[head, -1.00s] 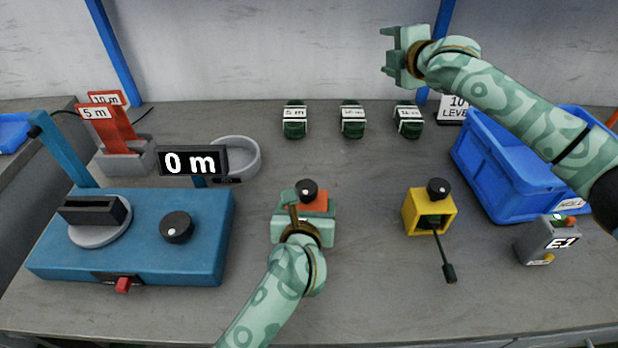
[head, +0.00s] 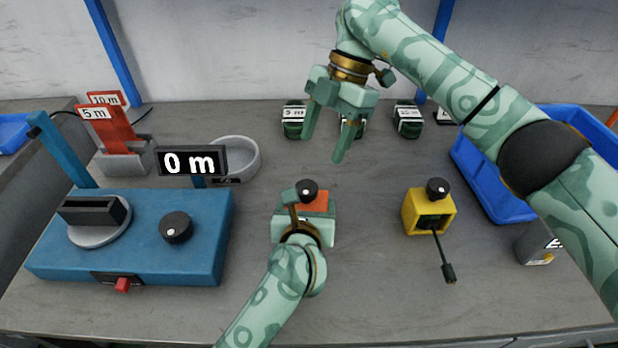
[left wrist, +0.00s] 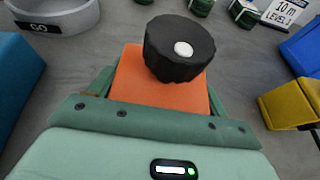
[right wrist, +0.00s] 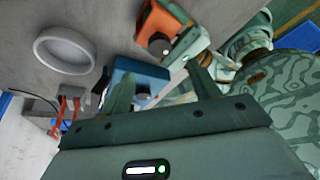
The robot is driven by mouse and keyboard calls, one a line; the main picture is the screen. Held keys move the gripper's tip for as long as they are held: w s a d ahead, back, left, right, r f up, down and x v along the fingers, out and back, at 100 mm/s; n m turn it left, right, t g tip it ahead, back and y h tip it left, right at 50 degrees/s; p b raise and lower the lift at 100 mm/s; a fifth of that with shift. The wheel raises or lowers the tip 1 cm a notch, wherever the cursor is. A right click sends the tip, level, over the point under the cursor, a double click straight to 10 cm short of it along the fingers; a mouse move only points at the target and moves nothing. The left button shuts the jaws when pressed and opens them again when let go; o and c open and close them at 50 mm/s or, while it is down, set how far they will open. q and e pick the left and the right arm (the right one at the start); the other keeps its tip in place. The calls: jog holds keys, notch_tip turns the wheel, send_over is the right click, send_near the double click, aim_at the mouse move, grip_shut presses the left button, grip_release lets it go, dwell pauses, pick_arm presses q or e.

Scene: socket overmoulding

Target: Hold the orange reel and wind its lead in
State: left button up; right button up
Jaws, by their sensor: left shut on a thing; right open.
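The orange reel (head: 316,203) stands on the bench in the middle of the head view, with a black knob (head: 307,190) on top. My left gripper (head: 303,212) is shut on its body. The reel and knob also show in the left wrist view (left wrist: 160,88), between the fingers. The reel's lead cannot be made out. My right gripper (head: 325,132) is open and empty, in the air beyond the reel, fingers pointing down. The right wrist view shows the orange reel (right wrist: 150,25) past its fingertips.
A yellow reel (head: 412,212) with its black lead out stands to the right. A blue machine (head: 130,250) with a "0 m" display (head: 191,161) is at left. A grey round dish (head: 240,158), several green reels (head: 408,120) and a blue crate (head: 480,180) stand farther back.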

aim_at(307, 186)
jog(key=x, duration=0.9)
jog(key=shift+f, duration=0.15)
jog(key=c, duration=1)
